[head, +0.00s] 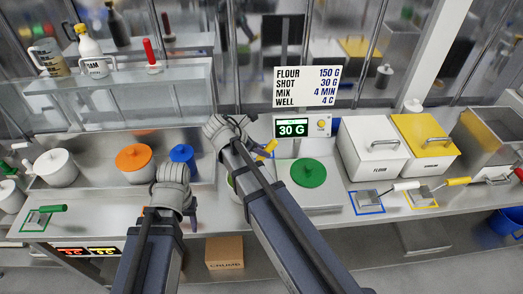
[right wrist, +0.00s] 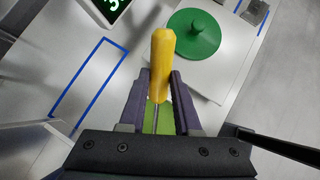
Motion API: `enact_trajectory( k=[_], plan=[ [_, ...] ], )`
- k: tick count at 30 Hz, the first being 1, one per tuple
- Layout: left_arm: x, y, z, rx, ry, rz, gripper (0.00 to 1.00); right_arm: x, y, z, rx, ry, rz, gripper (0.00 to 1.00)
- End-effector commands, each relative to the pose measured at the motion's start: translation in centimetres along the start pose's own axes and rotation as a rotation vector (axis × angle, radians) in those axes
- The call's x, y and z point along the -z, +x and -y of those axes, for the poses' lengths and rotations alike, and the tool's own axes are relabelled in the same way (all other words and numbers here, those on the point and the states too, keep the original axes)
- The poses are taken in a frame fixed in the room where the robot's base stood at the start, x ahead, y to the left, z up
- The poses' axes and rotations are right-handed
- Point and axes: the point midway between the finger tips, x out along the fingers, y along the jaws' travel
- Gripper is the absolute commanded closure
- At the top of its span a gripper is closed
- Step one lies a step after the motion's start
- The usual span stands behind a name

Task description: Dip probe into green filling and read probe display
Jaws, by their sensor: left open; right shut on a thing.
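My right gripper (head: 257,152) is shut on a yellow-handled probe (head: 268,147). In the right wrist view, the yellow handle (right wrist: 161,65) stands between the two fingers (right wrist: 160,105), and a thin metal shaft runs down from it. Green filling (right wrist: 157,122) shows below the shaft, partly hidden by my gripper; I cannot tell whether the tip touches it. In the head view, a green-edged container (head: 231,183) is mostly hidden behind my right arm. My left gripper (head: 182,207) is open and empty above the counter front. A display (head: 292,129) reads 30 G.
A green lid (head: 308,172) lies on a pale plate right of my right gripper. Orange (head: 134,157) and blue (head: 183,154) lidded pots stand to the left. White (head: 372,150) and yellow-lidded (head: 425,140) bins stand to the right.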

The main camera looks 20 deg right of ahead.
Motion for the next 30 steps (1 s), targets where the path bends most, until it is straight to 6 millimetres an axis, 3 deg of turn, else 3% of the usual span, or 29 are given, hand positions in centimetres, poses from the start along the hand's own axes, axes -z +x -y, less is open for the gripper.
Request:
enact_trajectory(
  k=[30],
  plan=[
    [-0.5,-8.2,0.7,-0.003,-0.014,0.0,0.5,-5.3,-6.3,0.0,0.0,0.0,0.0,1.0]
  ],
)
